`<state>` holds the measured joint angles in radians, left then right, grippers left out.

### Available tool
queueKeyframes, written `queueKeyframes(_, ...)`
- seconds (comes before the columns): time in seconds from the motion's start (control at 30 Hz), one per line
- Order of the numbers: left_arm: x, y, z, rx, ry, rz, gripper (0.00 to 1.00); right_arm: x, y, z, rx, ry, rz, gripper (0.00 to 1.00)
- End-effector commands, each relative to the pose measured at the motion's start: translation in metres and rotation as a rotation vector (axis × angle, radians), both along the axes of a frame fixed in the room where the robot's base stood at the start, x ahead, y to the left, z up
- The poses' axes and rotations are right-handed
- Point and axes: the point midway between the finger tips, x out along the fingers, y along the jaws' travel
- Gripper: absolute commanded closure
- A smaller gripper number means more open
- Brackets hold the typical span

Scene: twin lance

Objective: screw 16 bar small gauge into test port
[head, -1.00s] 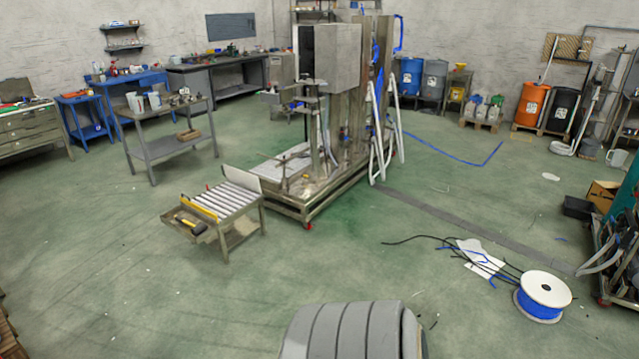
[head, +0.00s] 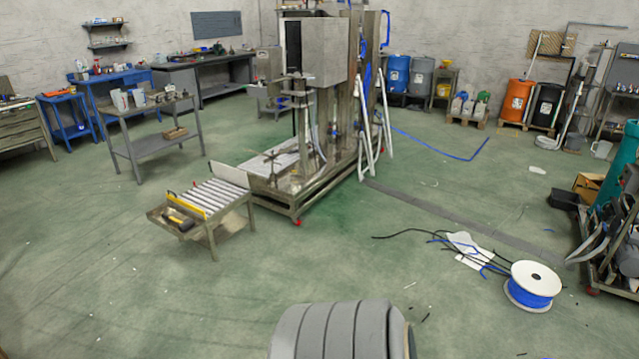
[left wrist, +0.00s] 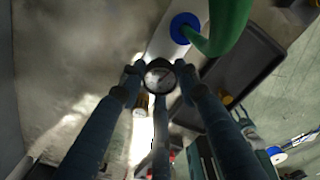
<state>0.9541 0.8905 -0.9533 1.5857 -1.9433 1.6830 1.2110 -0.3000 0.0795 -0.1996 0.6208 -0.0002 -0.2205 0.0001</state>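A small round gauge (left wrist: 159,76) with a pale dial and dark rim shows in the left wrist view. It sits between the fingertips of my left gripper (left wrist: 161,73), whose long dark fingers close around it from both sides and below. My left gripper appears shut on it. The dial's print is too small to read. Neither gripper shows in the head view, and my right gripper is in no view. I cannot pick out the test port in either view.
The left wrist view has a green curved pipe (left wrist: 228,28) with a blue ring and a dark tray-like box (left wrist: 250,62). In the head view, a tall machine (head: 322,55), roller table (head: 208,197) and blue hose reel (head: 533,287) stand around open green floor.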

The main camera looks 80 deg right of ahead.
Motion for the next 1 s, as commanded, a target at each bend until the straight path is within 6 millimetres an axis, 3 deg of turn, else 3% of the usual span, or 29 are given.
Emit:
queueKeyframes(0.03, 0.0, 0.0, 0.0, 0.001, -0.001, 0.0, 0.83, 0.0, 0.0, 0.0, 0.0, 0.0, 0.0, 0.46)
queueKeyframes(0.1, 0.0, 0.0, 0.0, 0.001, -0.001, 0.0, 0.97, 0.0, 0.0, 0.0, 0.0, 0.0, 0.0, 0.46)
queueKeyframes(0.17, 0.0, 0.0, 0.0, 0.0, -0.001, 0.0, 0.97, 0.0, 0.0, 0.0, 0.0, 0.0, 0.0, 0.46)
queueKeyframes(0.2, 0.0, 0.0, 0.0, 0.0, -0.001, 0.0, 0.6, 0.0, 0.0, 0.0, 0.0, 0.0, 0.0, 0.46)
queueKeyframes(0.57, 0.0, 0.0, 0.001, 0.0, -0.001, 0.036, 0.58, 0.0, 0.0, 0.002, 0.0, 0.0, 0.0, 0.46)
queueKeyframes(1.0, 0.0, -0.001, 0.003, 0.0, 0.001, 0.718, 0.58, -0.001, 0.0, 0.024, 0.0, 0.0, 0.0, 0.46)
